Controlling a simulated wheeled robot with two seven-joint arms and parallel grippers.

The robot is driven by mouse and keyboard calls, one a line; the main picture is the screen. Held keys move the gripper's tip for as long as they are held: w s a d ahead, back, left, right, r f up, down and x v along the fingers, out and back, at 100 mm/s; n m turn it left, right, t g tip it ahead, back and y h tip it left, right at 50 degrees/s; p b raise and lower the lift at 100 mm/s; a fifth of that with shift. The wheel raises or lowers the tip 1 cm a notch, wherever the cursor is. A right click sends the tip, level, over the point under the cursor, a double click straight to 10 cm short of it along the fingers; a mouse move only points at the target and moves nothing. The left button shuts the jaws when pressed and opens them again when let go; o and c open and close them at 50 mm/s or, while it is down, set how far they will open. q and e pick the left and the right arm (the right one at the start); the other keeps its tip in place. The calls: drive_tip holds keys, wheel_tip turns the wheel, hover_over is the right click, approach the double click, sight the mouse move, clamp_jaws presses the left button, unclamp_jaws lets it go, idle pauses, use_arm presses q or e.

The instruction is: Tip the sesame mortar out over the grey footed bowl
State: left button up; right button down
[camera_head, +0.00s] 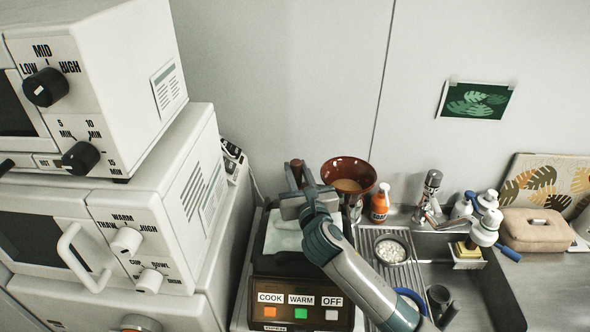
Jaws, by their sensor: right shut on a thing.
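The sesame mortar (334,168) is a reddish-brown bowl with tan contents inside, near the wall and about upright. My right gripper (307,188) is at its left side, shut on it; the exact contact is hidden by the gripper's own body. A round grey bowl (408,243) holding white bits stands on the ribbed drainboard, to the right of my right forearm and lower in the picture than the mortar. It may be the grey footed bowl; its foot is not visible. My left gripper is not in view.
A cooker with COOK, WARM and OFF buttons (300,299) lies below the gripper. An orange soap bottle (379,207) stands just right of the mortar. A tap (430,190) and the sink (478,290) are farther right. White ovens (150,200) block the left.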

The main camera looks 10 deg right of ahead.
sight(322, 173)
drive_tip(key=shift+w+a, duration=0.1)
drive_tip(key=shift+w, duration=0.1)
drive_tip(key=shift+s+d+r+m+t, duration=0.2)
drive_tip(key=shift+d+m, duration=0.2)
drive_tip(key=shift+d, duration=0.05)
drive_tip(key=shift+s+d+r+m+t, duration=0.15)
drive_tip(key=shift+s+d+m+t, duration=0.05)
drive_tip(key=shift+d+m, duration=0.2)
drive_tip(key=shift+w, duration=0.1)
drive_tip(key=shift+d+f, duration=0.1)
drive_tip(key=shift+f, duration=0.05)
drive_tip(key=shift+s+d+r+m+t+b, duration=0.15)
drive_tip(key=shift+s+d+m+b, duration=0.1)
drive_tip(key=shift+d+m+b, duration=0.3)
drive_tip(key=shift+s+d+r+m+t+b, duration=0.1)
drive_tip(key=shift+s+d+m+t+b, duration=0.1)
drive_tip(key=shift+d+m+b, duration=0.35)
drive_tip(key=shift+s+d+r+m+t+h, duration=0.15)
drive_tip(key=shift+s+d+r+m, duration=0.15)
drive_tip(key=shift+d, duration=0.2)
drive_tip(key=shift+s+d+r+m+t+h, duration=0.1)
drive_tip(key=shift+d+r+m+h, duration=0.1)
drive_tip(key=shift+d+m, duration=0.25)
drive_tip(key=shift+d+r+b, duration=0.1)
drive_tip(key=shift+d+b, duration=0.05)
drive_tip(key=shift+b, duration=0.15)
